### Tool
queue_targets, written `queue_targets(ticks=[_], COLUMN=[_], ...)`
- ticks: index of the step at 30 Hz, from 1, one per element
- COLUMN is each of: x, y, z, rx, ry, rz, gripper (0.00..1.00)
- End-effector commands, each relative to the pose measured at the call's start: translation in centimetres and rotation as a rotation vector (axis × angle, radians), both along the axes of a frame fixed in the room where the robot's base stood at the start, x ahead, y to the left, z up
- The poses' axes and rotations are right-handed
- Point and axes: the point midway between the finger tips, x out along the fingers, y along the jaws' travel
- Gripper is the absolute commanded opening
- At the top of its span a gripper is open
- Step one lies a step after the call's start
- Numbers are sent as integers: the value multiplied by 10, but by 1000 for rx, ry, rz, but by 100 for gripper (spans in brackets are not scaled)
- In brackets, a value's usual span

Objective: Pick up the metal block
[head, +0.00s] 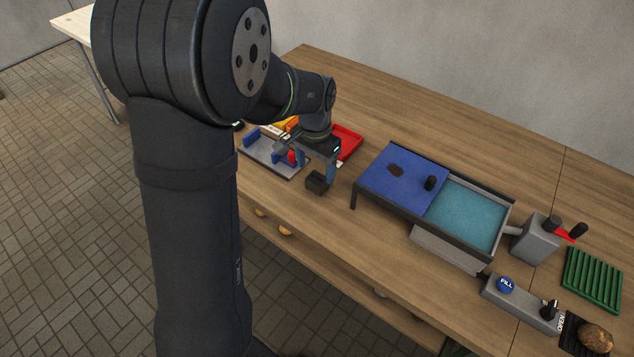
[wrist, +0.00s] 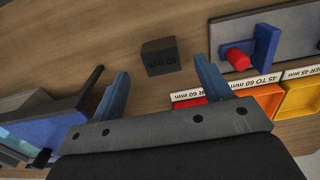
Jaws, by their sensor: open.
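The metal block is a small dark grey cube (wrist: 161,56) with "60 mm" marked on one side. It stands on the wooden table and also shows in the head view (head: 317,183). My gripper (wrist: 161,85) is open and empty, with its two blue fingers apart. In the wrist view the block appears between and beyond the fingertips, touching neither. In the head view my gripper (head: 314,172) is close to the block, at the left part of the table. The arm hides part of the area behind the gripper.
A grey plate (head: 268,158) with blue brackets and a red knob lies beside the block. Red, orange and yellow sorting trays (wrist: 298,98) with size labels are close by. A water basin with a blue cover (head: 400,178) stands to the right. Bare table lies in front of the block.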

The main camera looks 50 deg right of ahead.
Motion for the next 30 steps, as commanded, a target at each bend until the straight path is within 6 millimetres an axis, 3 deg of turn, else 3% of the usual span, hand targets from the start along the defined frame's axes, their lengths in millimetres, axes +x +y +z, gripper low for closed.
queue_targets(ticks=[5, 15, 24, 30], x=[0, 0, 1, 1], y=[0, -6, -6, -6], z=[-11, -55, -60, -60], rx=[0, 0, -1, -1], ry=[0, 0, 0, 0], rz=[0, 1, 1, 1], gripper=[71, 71, 71, 34])
